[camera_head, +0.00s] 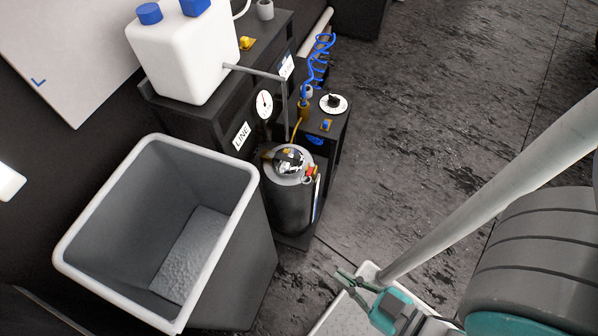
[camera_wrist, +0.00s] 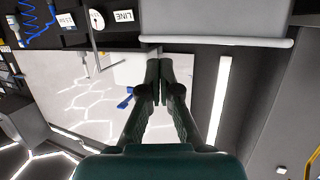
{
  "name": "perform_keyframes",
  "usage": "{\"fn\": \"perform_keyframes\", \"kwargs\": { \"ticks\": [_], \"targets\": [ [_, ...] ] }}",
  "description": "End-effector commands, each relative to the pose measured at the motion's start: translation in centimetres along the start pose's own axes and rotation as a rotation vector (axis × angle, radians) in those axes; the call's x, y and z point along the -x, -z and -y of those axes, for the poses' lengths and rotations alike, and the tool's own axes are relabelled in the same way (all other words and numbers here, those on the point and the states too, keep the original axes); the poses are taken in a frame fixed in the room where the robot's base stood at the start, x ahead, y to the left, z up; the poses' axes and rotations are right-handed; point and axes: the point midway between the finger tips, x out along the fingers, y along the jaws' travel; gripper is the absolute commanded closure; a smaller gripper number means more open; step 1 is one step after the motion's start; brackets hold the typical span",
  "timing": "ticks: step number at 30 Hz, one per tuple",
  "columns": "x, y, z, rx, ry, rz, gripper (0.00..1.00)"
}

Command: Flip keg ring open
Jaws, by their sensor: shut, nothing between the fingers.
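The dark keg (camera_head: 288,207) stands upright beside the grey bin, with a pale metal top (camera_head: 289,162) carrying fittings. A small pale ring (camera_head: 308,180) shows at the right of the keg's top, near a red and yellow piece; whether it is the keg ring, and how it sits, is too small to tell. My gripper (camera_head: 352,283) is low at the right front, apart from the keg. In the wrist view my gripper (camera_wrist: 157,64) has its fingers together and holds nothing. I cannot make out the keg there.
A large grey bin (camera_head: 252,205) stands left of the keg. Behind are a white tank (camera_head: 185,58), a gauge (camera_head: 264,104), a LINE label (camera_head: 241,136) and a blue coiled hose (camera_head: 317,62). The floor (camera_head: 430,130) to the right is mostly clear.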

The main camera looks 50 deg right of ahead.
Motion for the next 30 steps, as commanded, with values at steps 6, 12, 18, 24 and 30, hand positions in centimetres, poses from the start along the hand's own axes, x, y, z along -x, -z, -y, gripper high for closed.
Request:
{"fn": "perform_keyframes", "kwargs": {
  "ticks": [6,12,18,24,30],
  "targets": [
    [-3.8,-3.1,-0.7,0.024,-0.043,0.076,1.00],
    [-10.0,-7.6,-2.1,0.062,-0.084,0.219,1.00],
    [-16.1,-10.6,-3.9,0.093,-0.093,0.362,1.00],
    [-21.9,-12.0,-6.2,0.120,-0.070,0.500,1.00],
    [-26.9,-11.7,-9.2,0.149,-0.018,0.627,1.00]
  ]
}}
